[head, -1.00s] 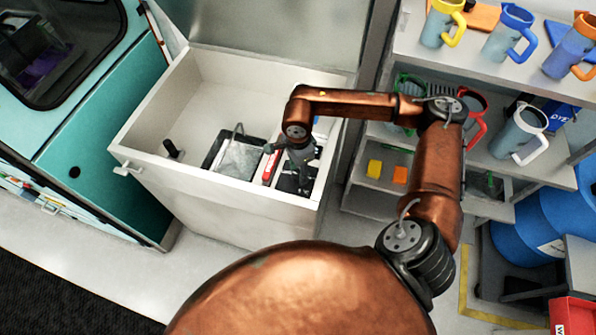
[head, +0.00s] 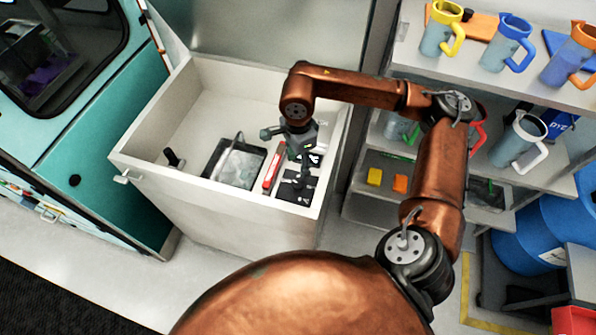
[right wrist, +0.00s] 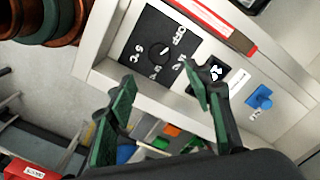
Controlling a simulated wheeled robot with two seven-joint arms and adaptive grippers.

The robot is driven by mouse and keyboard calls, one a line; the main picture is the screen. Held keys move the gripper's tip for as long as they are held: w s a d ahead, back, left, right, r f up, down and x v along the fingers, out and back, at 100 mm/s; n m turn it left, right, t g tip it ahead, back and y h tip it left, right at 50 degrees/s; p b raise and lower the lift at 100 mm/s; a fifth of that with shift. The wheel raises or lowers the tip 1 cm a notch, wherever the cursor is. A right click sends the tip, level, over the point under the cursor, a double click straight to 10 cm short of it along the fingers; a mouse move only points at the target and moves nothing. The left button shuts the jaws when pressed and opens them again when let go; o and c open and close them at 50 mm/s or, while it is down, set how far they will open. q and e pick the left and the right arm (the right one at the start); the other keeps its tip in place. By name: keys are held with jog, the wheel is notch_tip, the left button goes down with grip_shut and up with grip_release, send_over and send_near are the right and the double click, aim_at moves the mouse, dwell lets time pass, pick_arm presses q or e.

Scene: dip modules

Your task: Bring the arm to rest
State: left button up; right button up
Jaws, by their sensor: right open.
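My right gripper (head: 298,150) hangs from the copper arm over the right part of the white open-topped box. Its two green-padded fingers are spread apart in the right wrist view (right wrist: 160,105), with nothing between them. Below and beyond the fingers is a black module with a dial and white numbers (right wrist: 150,45), seated in the box's panel; it also shows in the head view (head: 297,188). A smaller black module (right wrist: 213,75) with a white symbol is partly hidden by a finger. My left gripper is not in view.
The white box (head: 150,172) also holds a red module (head: 272,168) and a dark tray with a grey plate (head: 235,163). A blue knob (right wrist: 261,98) stands on the panel. Shelves with jugs (head: 505,45) stand at right, close to my arm.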

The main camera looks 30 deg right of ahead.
jog(key=shift+r, duration=0.8)
